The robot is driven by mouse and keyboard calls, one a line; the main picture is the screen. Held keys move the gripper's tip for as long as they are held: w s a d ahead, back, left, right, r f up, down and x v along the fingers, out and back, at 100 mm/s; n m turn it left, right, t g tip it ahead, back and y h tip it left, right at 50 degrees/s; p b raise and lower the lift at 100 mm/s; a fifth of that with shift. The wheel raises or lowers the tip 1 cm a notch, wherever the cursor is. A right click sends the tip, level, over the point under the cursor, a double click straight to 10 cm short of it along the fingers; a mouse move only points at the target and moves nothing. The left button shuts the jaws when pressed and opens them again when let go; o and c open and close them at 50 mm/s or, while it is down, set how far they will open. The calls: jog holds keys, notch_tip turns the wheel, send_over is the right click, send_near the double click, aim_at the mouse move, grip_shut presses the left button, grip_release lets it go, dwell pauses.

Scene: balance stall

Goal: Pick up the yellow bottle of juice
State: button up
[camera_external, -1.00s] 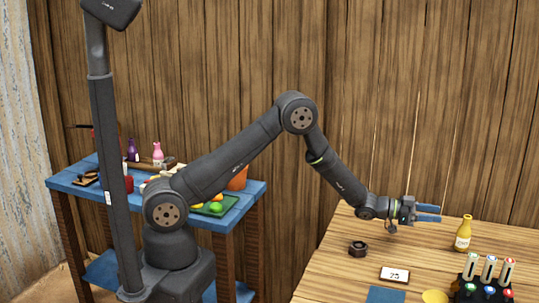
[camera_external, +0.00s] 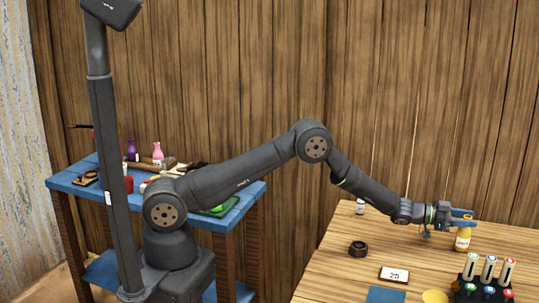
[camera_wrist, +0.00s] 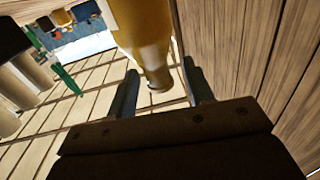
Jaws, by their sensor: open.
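The yellow bottle (camera_external: 463,239) stands upright on the wooden table at the right. My gripper (camera_external: 463,218) is at the bottle's upper part, its blue fingers pointing right and partly hiding the bottle's neck. In the wrist view the bottle (camera_wrist: 142,35) shows large at the top. Its narrow end reaches down to between the two fingers of my gripper (camera_wrist: 162,92). The fingers are open, with gaps visible on either side of the bottle's neck.
A rack of several markers (camera_external: 487,275) stands at the front right. A dark nut-like ring (camera_external: 358,248), a card reading 25 (camera_external: 394,274), a yellow disc (camera_external: 434,297) and a blue mat (camera_external: 386,295) lie on the table. A small white bottle (camera_external: 360,207) stands at its back left.

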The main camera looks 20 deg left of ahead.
jog(key=shift+d, duration=0.25)
jog(key=shift+c, duration=0.2)
grip_shut()
